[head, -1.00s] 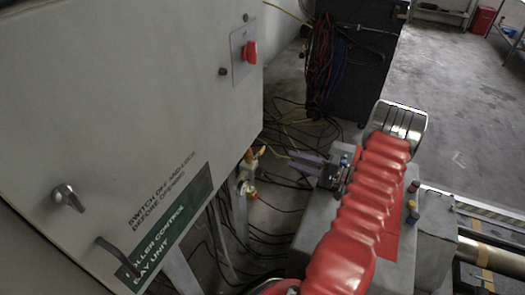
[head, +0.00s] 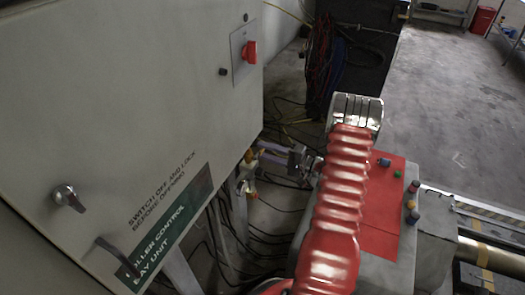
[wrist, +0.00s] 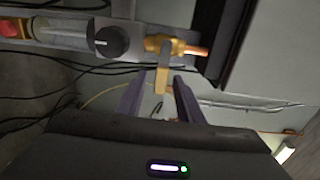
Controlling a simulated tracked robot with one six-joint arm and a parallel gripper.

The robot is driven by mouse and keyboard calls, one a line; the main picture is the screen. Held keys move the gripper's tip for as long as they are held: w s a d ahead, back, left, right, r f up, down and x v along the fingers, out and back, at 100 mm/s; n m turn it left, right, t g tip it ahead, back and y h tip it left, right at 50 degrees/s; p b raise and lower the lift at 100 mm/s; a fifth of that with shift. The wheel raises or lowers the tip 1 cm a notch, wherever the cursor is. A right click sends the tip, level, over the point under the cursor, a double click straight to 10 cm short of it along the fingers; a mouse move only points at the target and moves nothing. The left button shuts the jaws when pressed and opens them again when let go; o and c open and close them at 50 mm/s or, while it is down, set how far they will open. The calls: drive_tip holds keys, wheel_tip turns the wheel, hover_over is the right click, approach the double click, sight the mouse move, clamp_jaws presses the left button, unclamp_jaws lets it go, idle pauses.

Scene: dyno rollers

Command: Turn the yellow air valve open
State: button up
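The yellow air valve (wrist: 164,46) sits on a pipe line at the top of the wrist view. Its flat yellow lever (wrist: 162,80) points down in the picture, towards my gripper. My gripper (wrist: 159,82) is open, with one finger on each side of the lever's end. Gaps show between the lever and both fingers; how deep it sits between them I cannot tell. In the head view my gripper (head: 263,152) reaches left to the small yellow valve (head: 249,156) beside the cabinet, and its fingers partly cover it.
A grey control cabinet (head: 130,110) with a red switch (head: 250,52) fills the left. A dark regulator knob (wrist: 110,42) adjoins the valve. Black cables hang around it. A grey box with a red top (head: 385,205) and buttons lies below my arm.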

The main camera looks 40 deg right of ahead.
drive_tip(key=shift+w+a, duration=0.3)
drive_tip(key=shift+w, duration=0.35)
drive_tip(key=shift+c, duration=0.4)
clamp_jaws()
drive_tip(key=shift+f, duration=0.1)
